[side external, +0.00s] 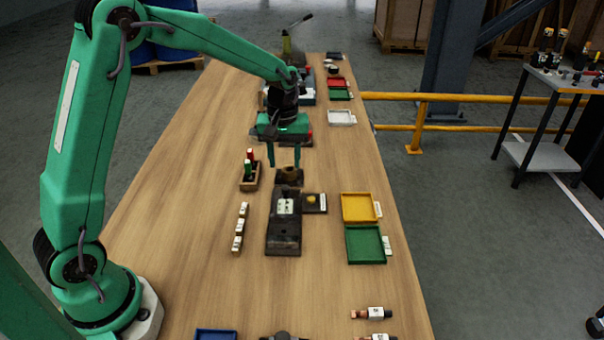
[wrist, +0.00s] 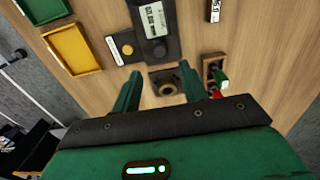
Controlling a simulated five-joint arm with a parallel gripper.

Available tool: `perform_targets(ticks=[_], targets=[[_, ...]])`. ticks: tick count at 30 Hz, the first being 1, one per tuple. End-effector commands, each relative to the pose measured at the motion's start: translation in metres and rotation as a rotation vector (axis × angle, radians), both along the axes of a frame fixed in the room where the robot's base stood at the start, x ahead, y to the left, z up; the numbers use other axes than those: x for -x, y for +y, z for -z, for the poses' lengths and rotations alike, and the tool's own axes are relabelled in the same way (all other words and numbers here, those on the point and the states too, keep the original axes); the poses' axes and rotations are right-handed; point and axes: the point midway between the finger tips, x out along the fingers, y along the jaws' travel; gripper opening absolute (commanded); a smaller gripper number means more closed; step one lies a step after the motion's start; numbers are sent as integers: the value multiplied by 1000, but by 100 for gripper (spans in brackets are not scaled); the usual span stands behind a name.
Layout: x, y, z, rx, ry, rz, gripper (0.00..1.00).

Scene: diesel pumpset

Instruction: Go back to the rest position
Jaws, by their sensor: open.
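My gripper (side external: 284,155) is open and empty, pointing down over the middle of the long wooden table (side external: 170,195). In the wrist view my two green fingers (wrist: 157,92) stand apart with nothing between them. The gap between the fingertips and the ring is hard to judge.
A dark fixture (side external: 284,238) with a pale labelled plate stands nearer the front. Yellow (side external: 359,208) and green (side external: 365,245) trays lie right of it. A wooden holder (side external: 249,180) with red and green pieces and several white blocks stand left. The table's left side is clear.

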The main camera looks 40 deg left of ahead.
Motion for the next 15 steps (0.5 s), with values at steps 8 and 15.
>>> perform_targets(ticks=[8,15], targets=[[10,-2,-18,-3,-30,42,43],[38,-7,-55,-11,-93,140,43]])
